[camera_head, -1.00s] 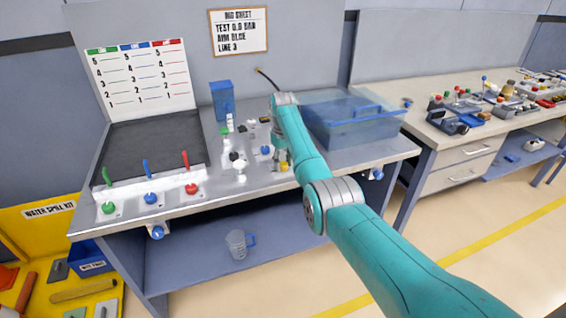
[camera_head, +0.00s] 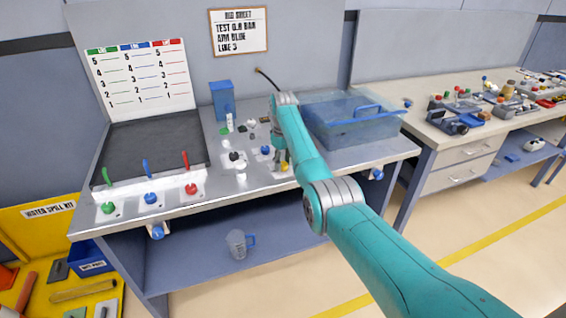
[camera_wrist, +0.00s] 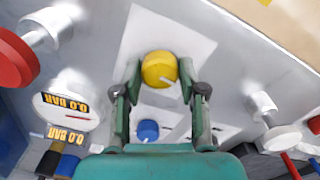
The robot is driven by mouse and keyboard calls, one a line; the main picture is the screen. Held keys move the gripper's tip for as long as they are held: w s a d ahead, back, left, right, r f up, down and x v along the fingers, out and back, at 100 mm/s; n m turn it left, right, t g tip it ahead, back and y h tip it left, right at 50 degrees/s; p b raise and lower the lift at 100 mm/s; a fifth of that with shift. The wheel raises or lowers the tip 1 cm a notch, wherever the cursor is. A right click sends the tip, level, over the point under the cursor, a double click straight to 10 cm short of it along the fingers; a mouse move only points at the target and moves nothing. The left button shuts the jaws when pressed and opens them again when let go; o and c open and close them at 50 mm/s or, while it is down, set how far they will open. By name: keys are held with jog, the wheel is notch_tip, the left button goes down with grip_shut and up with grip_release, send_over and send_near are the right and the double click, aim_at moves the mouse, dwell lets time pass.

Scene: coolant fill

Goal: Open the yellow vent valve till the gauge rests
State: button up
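The yellow vent valve (camera_wrist: 159,69) is a round knob with a pale pointer line, on a white plate. In the wrist view my gripper (camera_wrist: 160,75) has one finger on each side of it, with the fingertips close against its sides. In the head view the yellow valve (camera_head: 284,167) shows just below my gripper (camera_head: 281,158), near the bench's front edge. The round white gauge (camera_wrist: 66,110) shows upside down at the left of the wrist view and reads 0.0 BAR.
A blue knob (camera_wrist: 148,130) sits just behind the yellow one. A red knob (camera_wrist: 16,58) stands at the left and a white fitting (camera_wrist: 280,138) at the right. A clear blue tank (camera_head: 352,125) stands right of my arm. Green, blue and red levers line the bench's left side.

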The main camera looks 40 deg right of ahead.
aim_at(283, 164)
jog(key=shift+o, duration=1.2)
jog(key=shift+r, duration=0.15)
notch_tip(283, 164, up, 12)
jog(key=shift+f, duration=0.2)
